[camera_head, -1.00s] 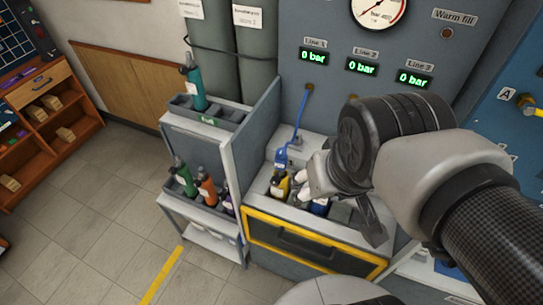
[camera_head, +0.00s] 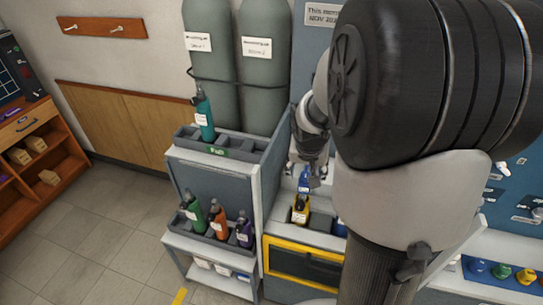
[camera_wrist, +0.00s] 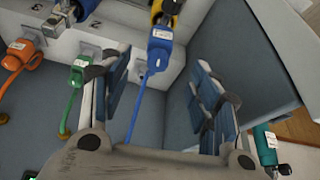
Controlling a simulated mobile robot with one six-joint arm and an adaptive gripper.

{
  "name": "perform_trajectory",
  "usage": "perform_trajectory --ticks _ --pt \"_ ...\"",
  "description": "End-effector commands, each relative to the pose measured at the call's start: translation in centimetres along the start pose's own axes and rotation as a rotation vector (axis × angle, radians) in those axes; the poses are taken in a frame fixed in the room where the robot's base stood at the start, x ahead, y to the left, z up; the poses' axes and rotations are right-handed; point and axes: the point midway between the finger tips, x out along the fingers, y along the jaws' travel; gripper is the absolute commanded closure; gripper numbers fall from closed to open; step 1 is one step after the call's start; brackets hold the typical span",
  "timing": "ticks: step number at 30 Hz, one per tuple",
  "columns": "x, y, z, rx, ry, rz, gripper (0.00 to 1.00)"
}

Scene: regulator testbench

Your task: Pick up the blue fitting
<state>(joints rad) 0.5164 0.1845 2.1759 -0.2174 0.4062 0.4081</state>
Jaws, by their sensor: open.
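The blue fitting (camera_wrist: 158,52) has a white label and a blue hose (camera_wrist: 140,115) running from its near end. In the wrist view it lies between the lines of my two open fingers, near their tips, with a gap on either side. My gripper (camera_wrist: 160,72) is open and holds nothing. In the head view the blue fitting (camera_head: 304,181) shows just below my gripper (camera_head: 308,166), partly hidden by it. The wrist view shows a yellow regulator (camera_wrist: 166,12) directly beyond the fitting.
A green fitting (camera_wrist: 78,70) and an orange fitting (camera_wrist: 20,52) stand left of my fingers in the wrist view. A grey side panel (camera_head: 271,180) and the rack with a teal regulator (camera_head: 204,118) are close on the left in the head view. Gas cylinders (camera_head: 212,70) stand behind.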

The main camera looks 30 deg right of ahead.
Motion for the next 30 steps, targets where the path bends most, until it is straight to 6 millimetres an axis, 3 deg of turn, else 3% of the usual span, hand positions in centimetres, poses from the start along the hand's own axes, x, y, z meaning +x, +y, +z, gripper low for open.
perform_trajectory --ticks 1,6,16,24,30 --pt "1.6 0.0 0.2 0.000 -0.003 0.001 0.43" --pt "4.5 0.0 0.2 -0.001 -0.002 0.000 0.43" --pt "6.6 0.1 0.1 0.000 -0.001 0.000 0.43" --pt "10.6 0.2 0.1 0.000 -0.002 0.000 0.43" --pt "10.9 0.2 0.0 -0.001 0.001 0.000 0.43"
